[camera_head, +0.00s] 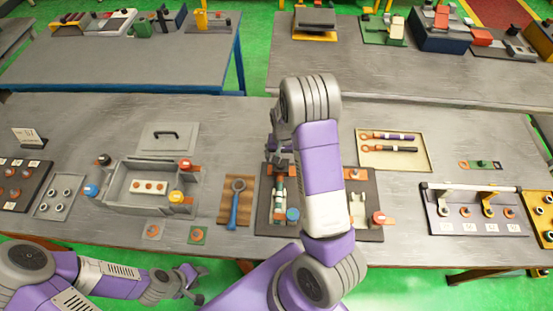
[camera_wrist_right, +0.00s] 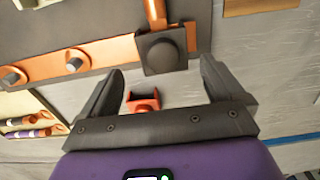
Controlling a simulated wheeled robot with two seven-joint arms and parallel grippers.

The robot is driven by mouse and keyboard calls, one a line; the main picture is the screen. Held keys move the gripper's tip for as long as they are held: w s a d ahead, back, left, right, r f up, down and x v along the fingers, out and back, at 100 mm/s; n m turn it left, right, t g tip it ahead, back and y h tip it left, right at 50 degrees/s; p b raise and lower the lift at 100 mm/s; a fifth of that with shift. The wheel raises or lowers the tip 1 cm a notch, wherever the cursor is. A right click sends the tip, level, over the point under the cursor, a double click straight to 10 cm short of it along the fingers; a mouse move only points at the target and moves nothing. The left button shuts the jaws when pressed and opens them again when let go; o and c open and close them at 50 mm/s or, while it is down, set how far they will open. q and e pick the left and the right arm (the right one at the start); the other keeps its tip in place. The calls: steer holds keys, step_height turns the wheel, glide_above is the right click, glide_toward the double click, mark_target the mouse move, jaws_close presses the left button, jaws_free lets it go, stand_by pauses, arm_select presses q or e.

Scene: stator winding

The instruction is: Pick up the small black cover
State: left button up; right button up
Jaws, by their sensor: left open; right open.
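A small black cover (camera_wrist_right: 163,54), square with a round raised middle, shows in the right wrist view on an orange strip at the edge of a grey fixture board. My right gripper (camera_wrist_right: 160,72) is open and empty, its two fingers spread on either side of the cover in that view; I cannot tell the distance. In the head view my right gripper (camera_head: 279,143) is over the dark fixture board (camera_head: 270,222), and my arm hides part of it. I cannot make out the cover there. My left gripper (camera_head: 194,284) is low at the left, in front of the table edge.
A grey open box (camera_head: 125,177) with coloured knobs and a blue-handled wrench (camera_head: 235,205) are left of the fixture. A tray (camera_head: 417,138) with two tools lies behind right. A small rack (camera_head: 470,190) stands at right. Bare tabletop lies behind the fixture.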

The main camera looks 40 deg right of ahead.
mark_target(281, 165)
steer(key=f, duration=0.5)
steer(key=shift+a+f, duration=0.3)
steer(key=c, duration=1)
steer(key=shift+r, duration=0.1)
